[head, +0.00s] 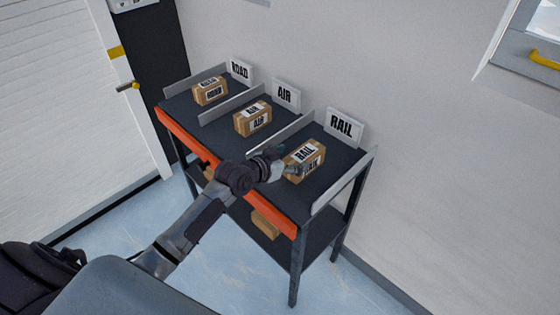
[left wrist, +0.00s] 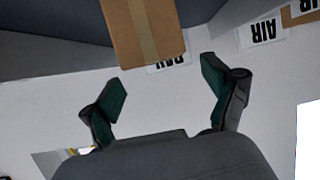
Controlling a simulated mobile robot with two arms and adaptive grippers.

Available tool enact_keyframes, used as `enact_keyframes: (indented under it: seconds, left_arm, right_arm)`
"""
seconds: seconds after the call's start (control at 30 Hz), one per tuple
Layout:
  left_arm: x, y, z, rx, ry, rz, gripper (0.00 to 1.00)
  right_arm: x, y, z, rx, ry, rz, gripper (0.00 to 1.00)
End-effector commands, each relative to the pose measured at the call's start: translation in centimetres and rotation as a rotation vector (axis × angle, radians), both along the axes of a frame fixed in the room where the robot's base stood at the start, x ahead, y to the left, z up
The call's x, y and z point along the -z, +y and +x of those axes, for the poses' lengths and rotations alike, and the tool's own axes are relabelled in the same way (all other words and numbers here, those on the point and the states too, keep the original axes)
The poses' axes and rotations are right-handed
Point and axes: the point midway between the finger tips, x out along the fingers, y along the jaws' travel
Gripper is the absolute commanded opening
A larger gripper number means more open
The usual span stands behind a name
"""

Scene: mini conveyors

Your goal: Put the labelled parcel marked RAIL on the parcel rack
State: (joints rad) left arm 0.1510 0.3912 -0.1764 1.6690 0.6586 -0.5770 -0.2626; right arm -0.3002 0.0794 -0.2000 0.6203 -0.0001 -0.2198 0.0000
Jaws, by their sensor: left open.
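The cardboard parcel marked RAIL (head: 306,158) sits on the right lane of the parcel rack (head: 334,166), in front of the RAIL sign (head: 344,123). Its brown box with a tape strip (left wrist: 142,28) shows at the top of the left wrist view. My left gripper (head: 286,164) is at the left side of this parcel in the head view. In the left wrist view the left gripper (left wrist: 162,88) is open, its two dark green pads spread apart with nothing between them. The box lies just beyond the fingertips. My right gripper is not in view.
The AIR parcel (head: 253,118) and ROAD parcel (head: 210,91) sit in the other lanes, separated by low grey dividers. An orange strip (head: 271,215) runs along the rack's front edge. Another box (head: 265,223) is on the lower shelf. A wall stands behind.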

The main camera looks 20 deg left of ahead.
Motion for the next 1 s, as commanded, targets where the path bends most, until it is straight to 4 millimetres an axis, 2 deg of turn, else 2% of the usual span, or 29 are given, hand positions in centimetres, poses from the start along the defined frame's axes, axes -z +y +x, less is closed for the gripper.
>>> enact_keyframes:
  seconds: [0.1, 0.3, 0.47, 0.87, 1.0]
  left_arm:
    - [-0.9, 0.8, -2.3, 0.002, 0.0, 0.003, 0.87]
    - [-1.9, 1.7, -4.7, 0.001, 0.001, 0.0, 0.87]
    - [-2.3, 1.9, -5.3, 0.001, 0.001, 0.0, 0.87]
    - [-2.3, 1.9, -5.3, 0.001, 0.0, -0.001, 0.87]
    - [-1.8, 1.4, -5.9, 0.006, 0.017, 0.002, 0.87]
  right_arm:
    - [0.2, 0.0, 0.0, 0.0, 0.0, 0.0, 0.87]
    - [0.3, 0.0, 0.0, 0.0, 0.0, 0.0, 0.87]
    - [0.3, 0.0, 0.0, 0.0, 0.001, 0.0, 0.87]
    - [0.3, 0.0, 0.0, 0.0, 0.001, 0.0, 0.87]
    - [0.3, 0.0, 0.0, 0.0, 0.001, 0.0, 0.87]
